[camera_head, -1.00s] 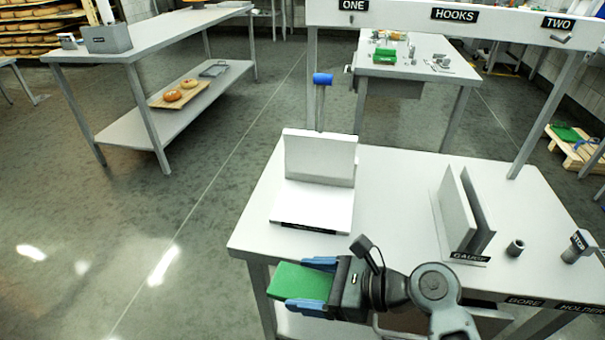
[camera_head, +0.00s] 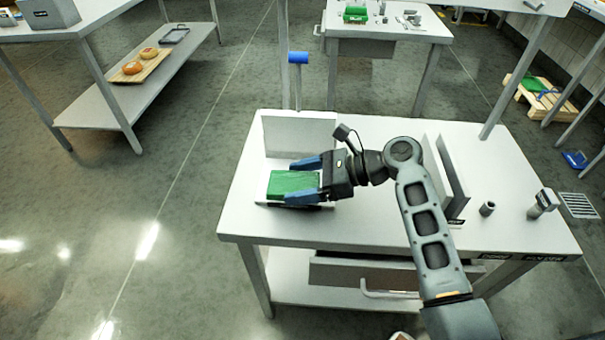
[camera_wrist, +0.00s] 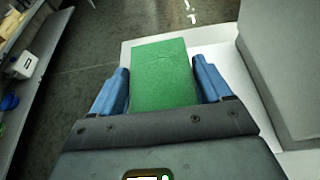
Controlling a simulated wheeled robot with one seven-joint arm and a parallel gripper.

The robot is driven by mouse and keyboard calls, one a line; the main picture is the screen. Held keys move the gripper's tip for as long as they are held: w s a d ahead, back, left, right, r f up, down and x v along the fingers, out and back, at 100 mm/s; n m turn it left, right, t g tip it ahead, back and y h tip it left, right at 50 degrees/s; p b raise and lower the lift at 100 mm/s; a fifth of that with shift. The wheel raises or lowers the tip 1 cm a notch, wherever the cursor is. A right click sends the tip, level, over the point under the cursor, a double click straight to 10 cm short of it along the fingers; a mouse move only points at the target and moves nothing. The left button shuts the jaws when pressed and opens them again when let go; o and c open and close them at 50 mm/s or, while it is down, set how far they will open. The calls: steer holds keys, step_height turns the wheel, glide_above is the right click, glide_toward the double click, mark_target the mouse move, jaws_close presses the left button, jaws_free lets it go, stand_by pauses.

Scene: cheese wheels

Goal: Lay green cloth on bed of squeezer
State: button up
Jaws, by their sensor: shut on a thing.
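The green cloth (camera_head: 293,183) is a flat, folded block between the blue fingers of my gripper (camera_head: 306,181). It also shows in the wrist view (camera_wrist: 163,76), with a finger on each side. My gripper is shut on it, over the bed of the squeezer, in front of the white upright plate. The squeezer (camera_head: 299,133) has that plate and a post with a blue-topped handle (camera_head: 298,58) behind it. Its flat bed is mostly hidden under the cloth and gripper. I cannot tell whether the cloth touches the bed.
The white table (camera_head: 355,232) carries the squeezer at its left part. To the right stand the gauge's upright plates (camera_head: 452,175), a small dark ring (camera_head: 487,208) and a stop block (camera_head: 543,203). A drawer (camera_head: 365,274) is under the table's front.

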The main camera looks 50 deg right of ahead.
mark_target(305, 175)
steer(key=w+d, duration=0.1)
steer(key=d, duration=0.1)
steer(key=w+d, duration=0.1)
steer(key=w, duration=0.1)
steer(key=shift+d, duration=0.4)
steer(key=shift+f, duration=1.8)
steer(key=o, duration=1)
steer(key=shift+c, duration=0.2)
steer(key=shift+s+d+r+p, duration=0.1)
steer(key=shift+s+r+p, duration=0.1)
steer(key=shift+r+p, duration=0.1)
steer(key=p+v, duration=0.5)
steer(key=v, duration=0.6)
steer(key=shift+s+d+f+p, duration=0.1)
steer(key=shift+s+d+p, duration=0.1)
steer(key=shift+p, duration=0.1)
